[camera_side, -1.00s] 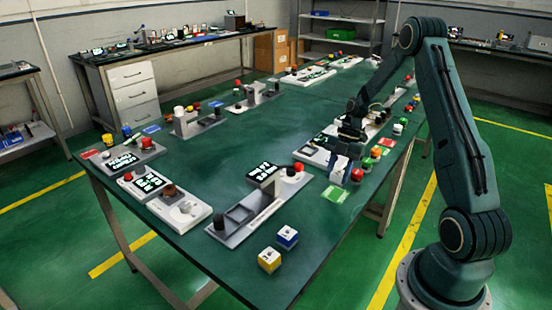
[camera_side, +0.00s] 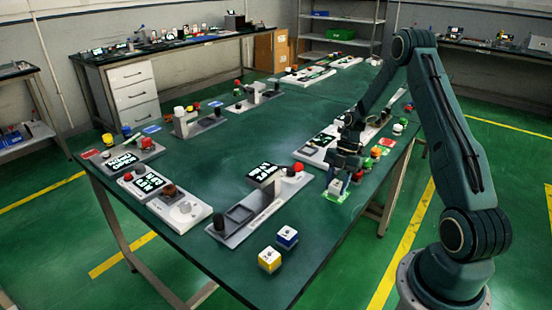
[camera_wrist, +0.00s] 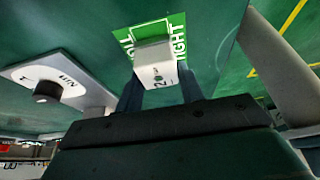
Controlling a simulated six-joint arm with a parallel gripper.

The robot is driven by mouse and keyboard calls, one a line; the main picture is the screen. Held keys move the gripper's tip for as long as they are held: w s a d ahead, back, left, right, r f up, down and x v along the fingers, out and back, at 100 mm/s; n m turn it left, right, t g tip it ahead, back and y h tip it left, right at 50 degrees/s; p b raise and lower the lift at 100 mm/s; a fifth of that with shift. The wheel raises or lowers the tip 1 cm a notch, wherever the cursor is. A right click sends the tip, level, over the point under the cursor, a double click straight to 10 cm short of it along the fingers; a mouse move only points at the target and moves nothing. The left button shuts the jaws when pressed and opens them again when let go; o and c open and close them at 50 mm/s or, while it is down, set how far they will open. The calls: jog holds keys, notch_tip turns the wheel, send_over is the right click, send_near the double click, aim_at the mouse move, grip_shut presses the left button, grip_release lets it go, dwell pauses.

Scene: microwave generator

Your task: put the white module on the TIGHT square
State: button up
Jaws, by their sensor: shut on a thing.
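The white module (camera_side: 336,187) is a small block between my gripper's fingers, over the green square (camera_side: 332,198) near the table's right edge. In the wrist view the module (camera_wrist: 156,66) has dark marks on its face and covers part of the green square (camera_wrist: 127,37). White lettering on the square is partly hidden; "IGHT" shows at its right side. My gripper (camera_side: 341,176) is shut on the module and points down at the square; it also shows in the wrist view (camera_wrist: 160,88). I cannot tell whether the module touches the square.
A yellow-and-white block (camera_side: 269,260) and a blue-and-white block (camera_side: 287,236) stand at the front. A grey device with a display (camera_side: 265,174) is left of my gripper. Coloured buttons (camera_side: 377,152) stand close behind it, right of a white panel. The table's middle is clear.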

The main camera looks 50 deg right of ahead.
jog(key=shift+f, duration=0.1)
jog(key=o, duration=1)
jog(key=shift+o, duration=0.2)
jog(key=v, duration=1.2)
